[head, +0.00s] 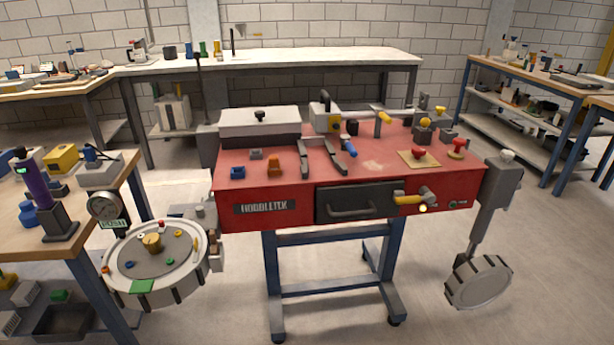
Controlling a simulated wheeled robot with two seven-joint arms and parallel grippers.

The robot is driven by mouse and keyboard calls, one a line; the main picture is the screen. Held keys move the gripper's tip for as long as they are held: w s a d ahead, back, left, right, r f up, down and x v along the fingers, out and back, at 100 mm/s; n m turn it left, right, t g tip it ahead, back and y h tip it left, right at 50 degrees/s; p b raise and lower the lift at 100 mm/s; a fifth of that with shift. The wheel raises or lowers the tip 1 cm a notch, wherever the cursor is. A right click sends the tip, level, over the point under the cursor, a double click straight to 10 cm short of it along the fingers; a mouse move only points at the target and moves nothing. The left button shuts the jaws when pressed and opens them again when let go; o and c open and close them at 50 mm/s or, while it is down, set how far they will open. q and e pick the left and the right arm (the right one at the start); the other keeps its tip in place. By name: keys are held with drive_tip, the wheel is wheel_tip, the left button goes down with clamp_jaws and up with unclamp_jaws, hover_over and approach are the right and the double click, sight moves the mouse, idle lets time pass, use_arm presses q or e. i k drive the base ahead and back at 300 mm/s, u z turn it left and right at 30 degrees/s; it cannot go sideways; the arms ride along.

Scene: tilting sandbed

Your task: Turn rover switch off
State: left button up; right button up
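No part in view is clearly labelled as the rover switch. A red bench unit (290,212) stands in the middle on a blue wheeled frame. A yellow-handled lever (408,199) sticks out of its front face at the right, with a small lit yellow spot (422,208) below it. Small dark knobs (453,205) sit further right on that face. On the top, a red knob (418,152) stands on a tan plate, and another red knob (458,148) stands right of it. Neither of my grippers shows.
A dark drawer front (345,208) with a handle is in the bench's face. A grey lever arm with a round disc (478,281) hangs at the right. The floor in front is clear.

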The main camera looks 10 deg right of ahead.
sight(418, 152)
drive_tip(key=z, duration=1.8)
drive_tip(key=i, duration=1.85)
drive_tip(key=u, duration=2.95)
